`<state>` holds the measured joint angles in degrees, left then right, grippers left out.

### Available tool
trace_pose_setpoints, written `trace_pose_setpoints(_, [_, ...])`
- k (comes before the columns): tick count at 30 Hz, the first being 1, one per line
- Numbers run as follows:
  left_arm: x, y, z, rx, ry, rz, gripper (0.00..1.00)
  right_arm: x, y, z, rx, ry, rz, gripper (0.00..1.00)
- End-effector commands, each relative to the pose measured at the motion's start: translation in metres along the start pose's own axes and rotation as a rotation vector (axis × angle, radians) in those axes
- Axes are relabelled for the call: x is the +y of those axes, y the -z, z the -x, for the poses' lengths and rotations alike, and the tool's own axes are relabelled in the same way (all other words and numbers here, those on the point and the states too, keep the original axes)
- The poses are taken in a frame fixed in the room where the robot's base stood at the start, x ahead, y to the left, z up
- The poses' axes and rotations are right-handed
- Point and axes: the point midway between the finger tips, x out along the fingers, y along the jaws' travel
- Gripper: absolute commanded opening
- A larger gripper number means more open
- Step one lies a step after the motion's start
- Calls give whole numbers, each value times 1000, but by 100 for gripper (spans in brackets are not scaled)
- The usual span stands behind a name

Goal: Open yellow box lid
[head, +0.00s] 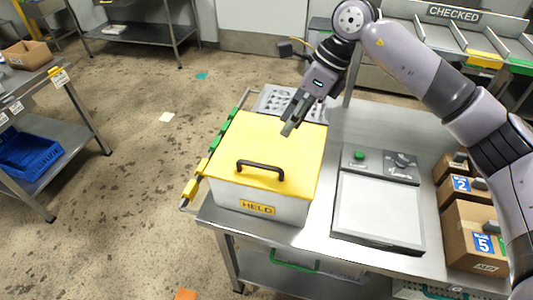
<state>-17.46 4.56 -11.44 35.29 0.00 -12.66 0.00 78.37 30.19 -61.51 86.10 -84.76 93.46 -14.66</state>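The yellow box (225,196) has pale grey walls and a "HELD" label, and stands at the left end of the steel table. Its yellow lid (270,143) lies flat and closed on top. A dark bar handle (261,168) sits near the lid's front edge. My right gripper (289,129) points down over the lid's right rear part, behind and to the right of the handle. It looks empty; the gap between its fingers is too small to read. Whether it touches the lid cannot be told. My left gripper is not in view.
A scale (378,208) with a flat plate stands right of the box. Cardboard boxes (474,237) line the table's right end. A perforated tray (274,101) lies behind the box. Green and yellow clips (215,143) run along the left table edge. Bare steel (350,118) shows behind the scale.

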Motion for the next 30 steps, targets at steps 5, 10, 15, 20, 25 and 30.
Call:
trace_pose_setpoints(5, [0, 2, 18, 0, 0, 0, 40, 3, -1, -38, 1, -6, 1, 32])
trace_pose_setpoints(10, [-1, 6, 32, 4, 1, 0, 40, 3, -2, -74, 0, -6, 0, 32])
trace_pose_setpoints(15, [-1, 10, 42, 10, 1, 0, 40, 2, -2, -104, -2, -5, 0, 32])
trace_pose_setpoints(20, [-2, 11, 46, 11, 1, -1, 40, 2, -2, -120, -3, -3, 0, 32])
trace_pose_setpoints(25, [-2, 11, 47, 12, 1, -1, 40, 1, -1, -126, -3, -2, 1, 32])
trace_pose_setpoints(30, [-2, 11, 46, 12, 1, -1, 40, 1, -1, -126, -3, -1, 1, 32])
